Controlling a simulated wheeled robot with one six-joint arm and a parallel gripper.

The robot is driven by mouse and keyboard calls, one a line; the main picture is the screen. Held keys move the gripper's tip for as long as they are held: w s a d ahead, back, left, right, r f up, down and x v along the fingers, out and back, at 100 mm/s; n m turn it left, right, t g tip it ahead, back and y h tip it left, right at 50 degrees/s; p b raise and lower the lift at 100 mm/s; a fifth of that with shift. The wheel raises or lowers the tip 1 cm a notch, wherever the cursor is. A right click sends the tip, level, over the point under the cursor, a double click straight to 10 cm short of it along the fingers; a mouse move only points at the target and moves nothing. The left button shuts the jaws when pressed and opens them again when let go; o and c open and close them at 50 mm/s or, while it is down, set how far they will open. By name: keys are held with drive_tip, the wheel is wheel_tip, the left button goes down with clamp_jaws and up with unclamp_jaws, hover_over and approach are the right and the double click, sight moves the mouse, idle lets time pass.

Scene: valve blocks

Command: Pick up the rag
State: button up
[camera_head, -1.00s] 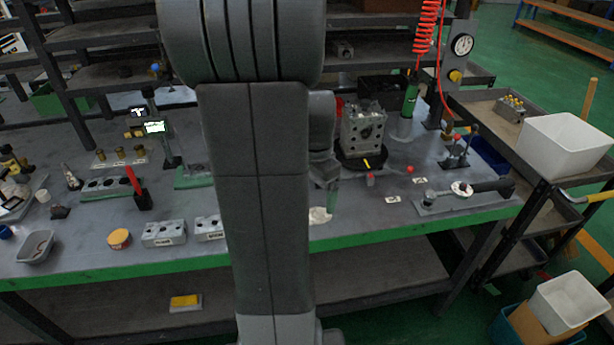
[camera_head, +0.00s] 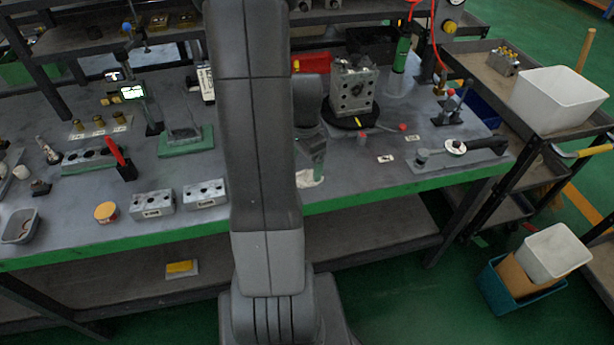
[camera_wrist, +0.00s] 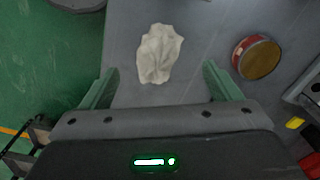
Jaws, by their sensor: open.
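The rag (camera_wrist: 159,54) is a crumpled off-white cloth lying on the grey bench top in the wrist view. It also shows in the head view (camera_head: 309,179), near the bench's front edge and partly hidden behind my arm. My gripper (camera_wrist: 159,85) is open, with its two green fingers spread wide apart. The rag lies ahead of the fingers and between their lines, and nothing is held.
A metal valve block (camera_head: 353,92) stands on a black round base behind the rag. Two low blocks (camera_head: 153,204) (camera_head: 205,194) and a round yellow-topped tin (camera_head: 106,212) sit to the left. A wrench-like tool (camera_head: 470,150) lies to the right. The bench has a green front edge (camera_head: 400,188).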

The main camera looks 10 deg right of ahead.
sight(307, 171)
drive_tip(key=shift+s+d+f, duration=0.1)
drive_tip(key=shift+d+f, duration=0.05)
drive_tip(key=shift+f, duration=0.95)
drive_tip(key=shift+s+d+f, duration=0.1)
drive_tip(key=shift+f, duration=1)
drive_tip(key=c, duration=1)
